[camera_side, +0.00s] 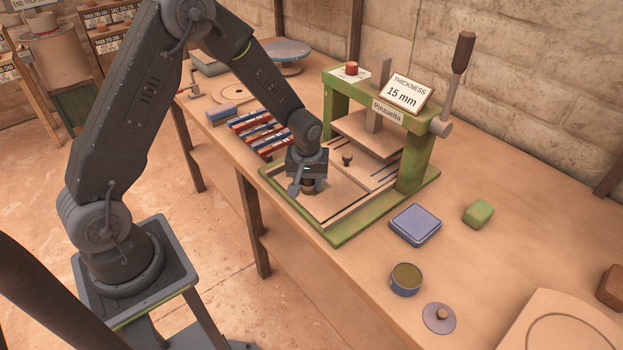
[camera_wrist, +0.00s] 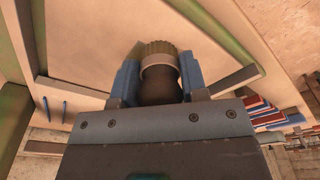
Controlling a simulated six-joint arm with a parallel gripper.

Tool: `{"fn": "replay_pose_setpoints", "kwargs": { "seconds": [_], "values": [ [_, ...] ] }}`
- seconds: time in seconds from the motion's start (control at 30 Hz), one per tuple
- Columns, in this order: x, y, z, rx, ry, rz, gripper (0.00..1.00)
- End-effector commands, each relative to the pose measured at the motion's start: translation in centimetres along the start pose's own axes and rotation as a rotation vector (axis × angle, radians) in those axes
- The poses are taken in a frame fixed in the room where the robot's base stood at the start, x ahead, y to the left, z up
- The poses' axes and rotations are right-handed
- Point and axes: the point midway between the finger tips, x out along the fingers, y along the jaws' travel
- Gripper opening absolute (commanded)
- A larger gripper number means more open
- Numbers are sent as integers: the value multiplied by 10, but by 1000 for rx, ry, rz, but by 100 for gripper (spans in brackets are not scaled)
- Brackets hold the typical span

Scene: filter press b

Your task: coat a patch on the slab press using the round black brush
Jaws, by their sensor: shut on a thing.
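The slab press (camera_side: 415,165) is a green frame on a green-edged base, with a raised plate (camera_side: 365,137) and a lever (camera_side: 460,60) at its right. A pale board (camera_side: 328,205) lies on its base; it also fills much of the wrist view (camera_wrist: 80,45). My gripper (camera_side: 307,178) is over the front left of this board, pointing down. In the wrist view its two fingers (camera_wrist: 158,82) are shut on the round brush (camera_wrist: 159,88), which has a dark handle, a pale band and a tan bristle end. I cannot tell whether the bristles touch the board.
An open round tin (camera_side: 406,277) and a grey knobbed lid (camera_side: 439,317) stand at the table's front. A blue box (camera_side: 415,225) and a green block (camera_side: 478,213) sit right of the press. Red and blue strips (camera_side: 258,132) lie to its left. A small dark knob (camera_side: 347,159) stands near my gripper.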

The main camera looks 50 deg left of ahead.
Motion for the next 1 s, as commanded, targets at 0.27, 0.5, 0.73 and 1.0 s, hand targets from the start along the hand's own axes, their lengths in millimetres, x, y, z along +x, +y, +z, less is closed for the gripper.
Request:
{"fn": "replay_pose_setpoints", "kwargs": {
  "seconds": [0.27,0.5,0.73,1.0],
  "values": [
    [3,20,-18,2,0,0,18],
    [5,35,-32,1,-1,0,18],
    [2,46,-43,1,0,0,18],
    [-33,46,-47,2,1,1,18]
  ]
}}
